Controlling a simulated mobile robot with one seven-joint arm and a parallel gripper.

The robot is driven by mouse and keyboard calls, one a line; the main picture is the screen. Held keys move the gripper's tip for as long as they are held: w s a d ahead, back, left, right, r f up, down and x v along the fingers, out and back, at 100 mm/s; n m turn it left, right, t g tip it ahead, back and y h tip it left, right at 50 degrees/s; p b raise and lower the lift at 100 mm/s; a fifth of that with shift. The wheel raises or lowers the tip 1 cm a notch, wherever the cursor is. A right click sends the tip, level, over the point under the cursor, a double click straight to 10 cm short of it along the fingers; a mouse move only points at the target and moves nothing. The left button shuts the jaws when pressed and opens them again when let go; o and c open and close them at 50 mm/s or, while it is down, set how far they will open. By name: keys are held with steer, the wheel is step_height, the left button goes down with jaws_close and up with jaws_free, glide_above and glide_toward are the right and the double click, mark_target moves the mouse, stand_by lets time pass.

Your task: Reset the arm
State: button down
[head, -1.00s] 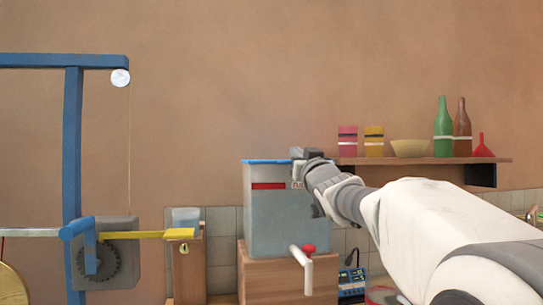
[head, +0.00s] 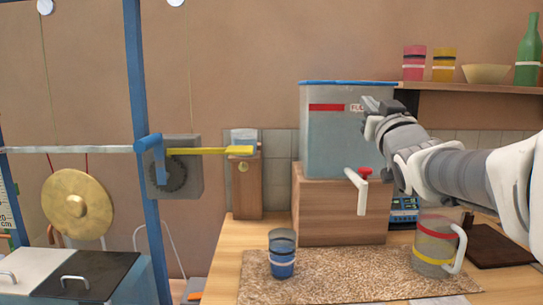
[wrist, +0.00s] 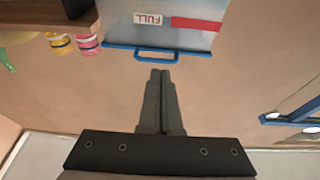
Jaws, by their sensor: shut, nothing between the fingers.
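My gripper (head: 374,105) is raised in front of the upper right part of a grey tank (head: 335,145) with a blue lid, a red stripe and a "FULL" label. In the wrist view my gripper (wrist: 161,78) has its two fingers together with nothing between them. The tank also shows upside down at the top of that view (wrist: 190,40), with its blue lid handle (wrist: 142,56) just beyond the fingertips. I cannot tell the exact gap between the fingers and the tank.
The tank stands on a wooden block (head: 335,215) with a red-topped tap (head: 362,190). A blue cup (head: 282,255) and a clear jug (head: 435,245) stand on a speckled mat (head: 340,285). A blue frame (head: 140,120) and gong (head: 78,205) are left.

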steer(key=s+a+f+g, duration=0.3)
steer(key=s+f+g, duration=0.5)
steer(key=s+f, duration=0.65)
steer(key=s+a+f+g, duration=0.4)
steer(key=s+f+g, duration=0.3)
steer(key=s+f, duration=0.8)
step_height(320, 180, up, 20)
steer(key=g+p, duration=0.1)
steer(key=p, duration=2)
steer(key=shift+s+f+p, duration=0.15)
steer(key=shift+f+p, duration=0.05)
steer(key=shift+p, duration=0.2)
steer(key=shift+a, duration=0.1)
